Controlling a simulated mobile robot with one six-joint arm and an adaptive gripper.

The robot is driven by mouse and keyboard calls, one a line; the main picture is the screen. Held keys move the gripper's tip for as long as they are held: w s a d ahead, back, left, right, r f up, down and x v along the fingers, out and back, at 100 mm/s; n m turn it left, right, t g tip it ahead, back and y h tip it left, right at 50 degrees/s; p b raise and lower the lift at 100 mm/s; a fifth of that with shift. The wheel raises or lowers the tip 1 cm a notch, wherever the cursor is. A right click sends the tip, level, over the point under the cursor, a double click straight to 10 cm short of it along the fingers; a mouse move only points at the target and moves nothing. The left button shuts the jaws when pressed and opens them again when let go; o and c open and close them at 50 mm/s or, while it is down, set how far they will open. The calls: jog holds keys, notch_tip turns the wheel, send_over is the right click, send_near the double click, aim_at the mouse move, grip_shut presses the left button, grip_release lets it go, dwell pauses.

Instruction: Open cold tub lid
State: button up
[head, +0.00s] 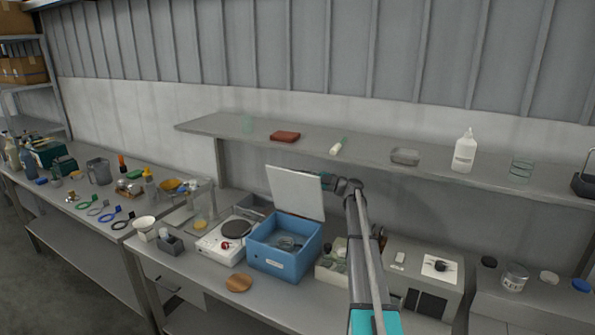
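The cold tub (283,262) is a blue box with a small white label on its front, on the middle of the bench. Its pale lid (295,192) stands raised and tilted back at the rear of the tub. Some items show inside the tub, too small to make out. My gripper (334,183) is at the upper right edge of the lid, with my arm reaching up from the lower right. The fingers are small and dark, and I cannot tell whether they touch the lid or are open or shut.
A white hotplate (228,240) stands left of the tub. A round wooden disc (239,283) lies in front. A bin of small items (331,262) and a grey box unit (424,275) stand to the right.

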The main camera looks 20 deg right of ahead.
aim_at(296, 172)
jog(key=shift+p+x, duration=0.3)
jog(key=shift+x, duration=1.4)
grip_shut()
